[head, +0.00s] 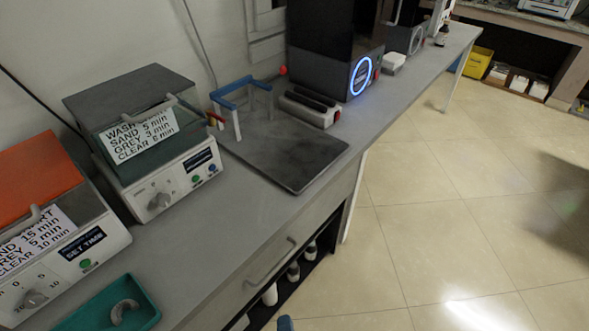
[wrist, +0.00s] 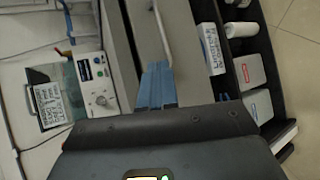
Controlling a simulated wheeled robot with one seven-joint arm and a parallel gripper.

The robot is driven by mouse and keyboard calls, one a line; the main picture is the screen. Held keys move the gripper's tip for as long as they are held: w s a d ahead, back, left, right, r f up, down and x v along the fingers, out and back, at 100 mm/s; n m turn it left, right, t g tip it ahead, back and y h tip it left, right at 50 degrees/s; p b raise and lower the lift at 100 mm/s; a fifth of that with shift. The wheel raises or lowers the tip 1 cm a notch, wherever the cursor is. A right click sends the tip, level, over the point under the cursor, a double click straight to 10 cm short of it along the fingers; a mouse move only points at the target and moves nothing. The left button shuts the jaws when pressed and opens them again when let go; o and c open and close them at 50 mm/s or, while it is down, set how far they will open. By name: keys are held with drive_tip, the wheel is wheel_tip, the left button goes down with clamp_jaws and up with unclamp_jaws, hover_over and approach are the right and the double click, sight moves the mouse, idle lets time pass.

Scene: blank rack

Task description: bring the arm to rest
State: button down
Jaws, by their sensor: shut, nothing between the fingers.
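My gripper (wrist: 156,86) shows in the wrist view as blue fingers closed together, with nothing between them. It is in front of the bench, near the drawer front and its handle (wrist: 162,35). In the head view, only a small blue tip (head: 285,323) shows at the bottom edge, beside the open shelf under the bench. The rest of my arm is out of the head view.
The grey bench (head: 232,228) carries a wash machine (head: 160,190), an orange-lidded machine (head: 75,250), a green tray (head: 135,312) with a curved piece, a dark mat (head: 285,150) and a printer (head: 335,60). Bottles stand on the shelf below. The tiled floor (head: 450,210) at right is clear.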

drive_tip(key=s+d+r+m+g+y, duration=0.1)
drive_tip(key=s+d+m, duration=0.35)
drive_tip(key=d, duration=0.35)
drive_tip(key=s+d+m+g, duration=0.1)
drive_tip(key=s+d+m, duration=0.2)
drive_tip(key=s+d, duration=0.35)
drive_tip(key=s+d+r+m+t+h, duration=0.1)
drive_tip(key=s+d+r+m, duration=0.2)
drive_tip(key=r+m, duration=0.2)
drive_tip(key=s+d+r+m+t, duration=0.1)
drive_tip(key=s+r+m, duration=0.3)
drive_tip(key=r, duration=0.5)
drive_tip(key=s+d+r+m+t+h, duration=0.1)
drive_tip(key=s+d+r+m, duration=0.3)
drive_tip(key=r, duration=0.4)
drive_tip(key=shift+d+m+t+h, duration=0.35)
drive_tip(key=shift+m+t, duration=0.25)
drive_tip(key=shift+m, duration=0.25)
